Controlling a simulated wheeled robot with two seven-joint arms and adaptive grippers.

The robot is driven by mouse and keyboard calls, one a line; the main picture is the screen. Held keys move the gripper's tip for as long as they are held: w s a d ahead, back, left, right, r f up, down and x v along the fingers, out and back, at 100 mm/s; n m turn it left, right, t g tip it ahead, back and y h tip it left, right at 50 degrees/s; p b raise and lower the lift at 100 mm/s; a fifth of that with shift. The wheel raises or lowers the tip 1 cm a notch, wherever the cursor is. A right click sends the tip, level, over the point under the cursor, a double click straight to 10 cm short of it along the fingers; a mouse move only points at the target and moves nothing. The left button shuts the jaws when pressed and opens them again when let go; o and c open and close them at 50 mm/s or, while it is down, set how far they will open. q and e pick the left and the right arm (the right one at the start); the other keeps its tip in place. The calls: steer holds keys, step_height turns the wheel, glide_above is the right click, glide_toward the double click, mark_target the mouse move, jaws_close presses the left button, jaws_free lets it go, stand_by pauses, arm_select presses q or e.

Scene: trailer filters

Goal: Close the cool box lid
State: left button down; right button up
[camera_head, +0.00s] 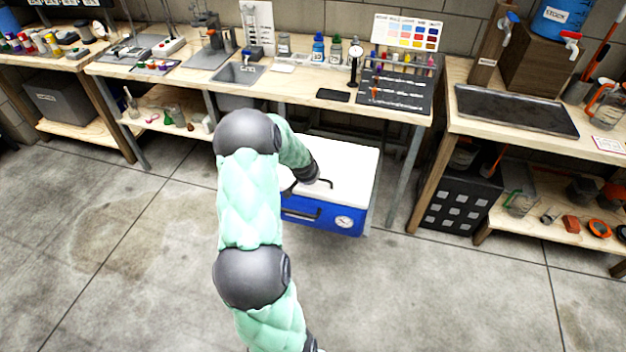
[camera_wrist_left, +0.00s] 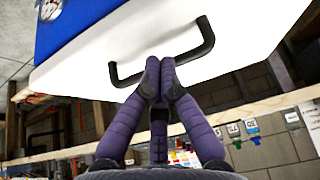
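The cool box (camera_head: 310,212) is blue with a white lid (camera_head: 350,160) and stands on the floor under the middle bench. The lid lies flat over the body in the head view; I cannot tell whether a small gap is left. A black bar handle (camera_head: 326,184) is on the lid; the left wrist view shows it close up (camera_wrist_left: 190,53). My left gripper (camera_wrist_left: 159,72) has its purple fingertips together at the handle bar, overlapping it in view. Whether they touch or grip the bar is unclear. In the head view my arm hides these fingers. My right gripper is not in view.
The middle bench (camera_head: 180,70) overhangs the back of the box, with its leg (camera_head: 407,175) to the right. A black crate (camera_head: 462,200) stands further right under another bench. The concrete floor (camera_head: 430,290) in front is clear.

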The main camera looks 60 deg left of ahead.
arm_select(q)
steer(key=shift+s+d+f, duration=0.2)
steer(key=shift+d+f, duration=0.05)
steer(key=shift+f, duration=0.2)
steer(key=shift+r, duration=0.1)
steer(key=shift+w+r, duration=0.1)
steer(key=shift+r, duration=0.15)
step_height(320, 180, up, 5)
steer(key=p, duration=0.3)
steer(key=s+d+f+b, duration=0.1)
steer(key=s+d+f, duration=0.1)
steer(key=s+d, duration=0.3)
steer(key=shift+s+d+f, duration=0.15)
steer(key=shift+s, duration=0.75)
